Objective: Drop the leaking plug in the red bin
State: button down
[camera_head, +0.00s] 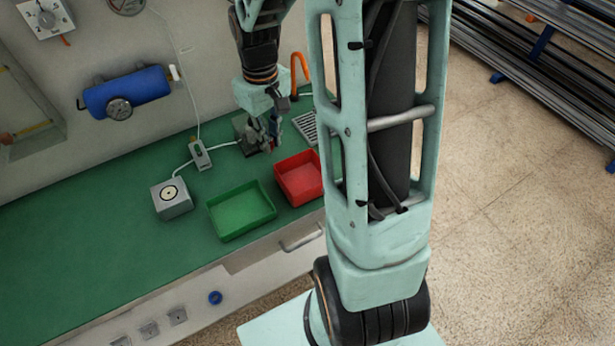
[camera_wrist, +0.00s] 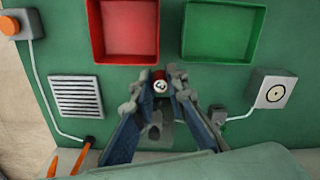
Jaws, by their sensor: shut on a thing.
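My gripper (camera_wrist: 160,84) is shut on a small round plug (camera_wrist: 160,87) with a pale face and a red edge, between the fingertips in the wrist view. In the head view my gripper (camera_head: 268,138) is low over the green bench, behind the red bin; the plug is too small to make out there. The red bin (camera_head: 318,188) stands on the bench partly behind my arm, and it looks empty. In the wrist view the red bin (camera_wrist: 97,35) is just beyond the fingertips, up and to the left. A grey fixture (camera_wrist: 154,133) shows between the fingers.
An empty green bin (camera_head: 240,235) stands left of the red one. A grey box with a round target (camera_head: 172,197) and a small cabled device (camera_head: 200,155) are further left. A slotted grille (camera_wrist: 76,96) and orange button (camera_wrist: 9,25) lie left in the wrist view.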

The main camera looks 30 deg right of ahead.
jog(key=s+d+f+n, duration=0.3)
jog(key=s+d+n, duration=0.2)
jog(key=d+n, duration=0.2)
jog(key=f+b, duration=0.1)
jog(key=f, duration=0.1)
jog(key=f+b, duration=0.1)
jog(key=f, duration=0.1)
jog(key=f+b, duration=0.1)
jog(key=b, duration=0.1)
jog(key=shift+s+d+f, duration=0.15)
jog(key=shift+s+f, duration=0.1)
jog(key=shift+f, duration=0.15)
jog(key=c, duration=1.8)
grip_release()
jog(key=shift+c, duration=0.2)
jog(key=shift+r, duration=0.1)
